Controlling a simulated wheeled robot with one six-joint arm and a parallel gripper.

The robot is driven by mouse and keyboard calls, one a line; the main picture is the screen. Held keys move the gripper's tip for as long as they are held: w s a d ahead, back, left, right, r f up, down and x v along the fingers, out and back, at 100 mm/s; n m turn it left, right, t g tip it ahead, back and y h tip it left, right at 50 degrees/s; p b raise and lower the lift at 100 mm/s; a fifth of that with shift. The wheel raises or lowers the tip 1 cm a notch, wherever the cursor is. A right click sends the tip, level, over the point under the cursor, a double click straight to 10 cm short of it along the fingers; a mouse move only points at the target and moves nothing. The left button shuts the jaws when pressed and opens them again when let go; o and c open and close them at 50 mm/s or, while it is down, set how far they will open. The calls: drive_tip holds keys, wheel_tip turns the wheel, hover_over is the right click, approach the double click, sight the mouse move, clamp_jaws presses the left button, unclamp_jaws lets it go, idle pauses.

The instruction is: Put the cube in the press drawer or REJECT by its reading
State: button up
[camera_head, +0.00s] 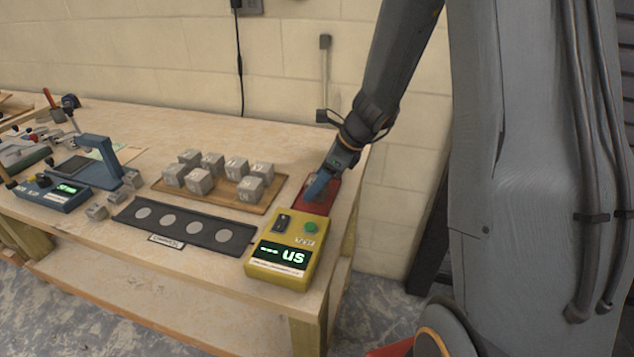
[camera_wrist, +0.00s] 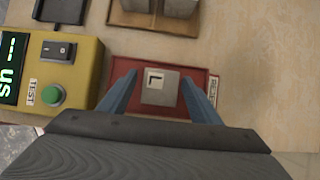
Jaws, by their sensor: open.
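In the wrist view a grey cube (camera_wrist: 160,87) with a dark corner-shaped mark on a white label sits on a red tray (camera_wrist: 121,68). My gripper (camera_wrist: 157,88) is open, with one blue finger on each side of the cube and small gaps to it. In the head view my gripper (camera_head: 317,186) is low over the red tray (camera_head: 329,204) and largely hides the cube. The yellow tester (camera_head: 278,264) beside the tray reads "--- us" and has a green button (camera_head: 310,227). A label at the tray's edge seems to read REJECT (camera_wrist: 213,91).
Several grey cubes stand on a wooden board (camera_head: 222,194) left of the tray. A black strip with several round pads (camera_head: 186,225) lies in front of it. A blue press-like device (camera_head: 94,160) and a blue meter (camera_head: 58,194) stand further left. The wall is close behind.

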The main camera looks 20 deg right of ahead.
drive_tip(key=v, duration=1.2)
drive_tip(key=s+a+f+n+g+h, duration=0.1)
drive_tip(key=s+a+f+n+h, duration=0.1)
drive_tip(key=s+n, duration=0.7)
drive_tip(key=s+a+f+n+g+h, duration=0.1)
drive_tip(key=s+a+f+n+h, duration=0.2)
drive_tip(key=n, duration=1.3)
drive_tip(key=s+f, duration=0.2)
drive_tip(key=s, duration=0.3)
drive_tip(key=shift+s+g, duration=0.35)
drive_tip(key=shift+g, duration=0.05)
